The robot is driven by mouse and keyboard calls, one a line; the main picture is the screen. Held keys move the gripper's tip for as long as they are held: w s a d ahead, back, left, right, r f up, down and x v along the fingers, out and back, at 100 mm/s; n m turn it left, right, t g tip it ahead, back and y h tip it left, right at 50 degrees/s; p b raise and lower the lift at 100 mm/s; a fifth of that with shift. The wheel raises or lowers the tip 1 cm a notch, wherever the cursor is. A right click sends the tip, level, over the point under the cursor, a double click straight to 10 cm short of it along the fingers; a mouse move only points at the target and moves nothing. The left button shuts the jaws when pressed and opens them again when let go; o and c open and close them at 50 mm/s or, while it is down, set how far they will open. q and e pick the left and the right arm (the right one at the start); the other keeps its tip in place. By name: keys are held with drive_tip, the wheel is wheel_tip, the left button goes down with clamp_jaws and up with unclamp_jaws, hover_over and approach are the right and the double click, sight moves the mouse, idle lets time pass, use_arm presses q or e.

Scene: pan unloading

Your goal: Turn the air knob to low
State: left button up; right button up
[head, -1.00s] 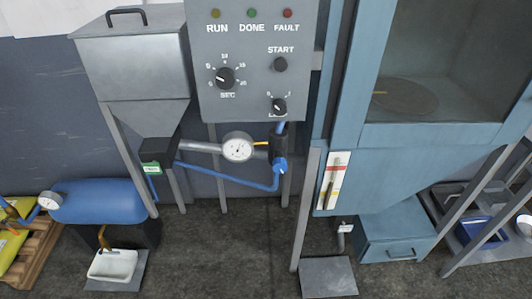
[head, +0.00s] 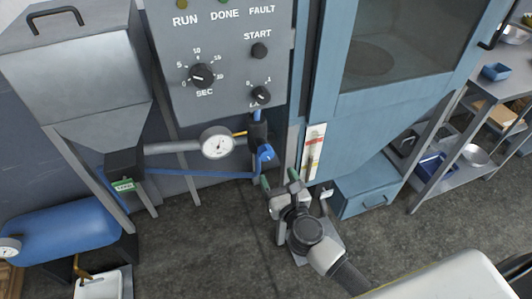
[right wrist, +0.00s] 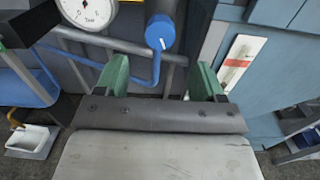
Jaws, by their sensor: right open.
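A blue knob (head: 265,153) sits on the dark regulator body under the control panel, right of a round gauge (head: 217,143). In the right wrist view the blue knob (right wrist: 161,33) shows a small white mark on its face. My right gripper (head: 280,180) is open and empty, a little below the knob and apart from it in the head view. In the right wrist view its two green fingers (right wrist: 161,75) stand wide apart, with the knob beyond them, roughly centred. No low label is readable on the knob. My left gripper is not in view.
The grey control panel (head: 180,110) with black dials hangs above. The blue cabinet (head: 370,150) stands close on the right, with a white-and-red strip gauge (head: 314,152). A blue pipe (head: 200,174) runs left of the knob. A blue tank (head: 65,230) lies at lower left.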

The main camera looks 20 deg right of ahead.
sight(267, 157)
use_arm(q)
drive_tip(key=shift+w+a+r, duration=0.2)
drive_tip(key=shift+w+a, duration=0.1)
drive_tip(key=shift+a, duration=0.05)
use_arm(e)
drive_tip(key=w, duration=0.9)
drive_tip(key=shift+w+a, duration=0.15)
drive_tip(key=shift+c, duration=0.3)
drive_tip(key=c, duration=0.9)
drive_tip(key=shift+o, duration=0.2)
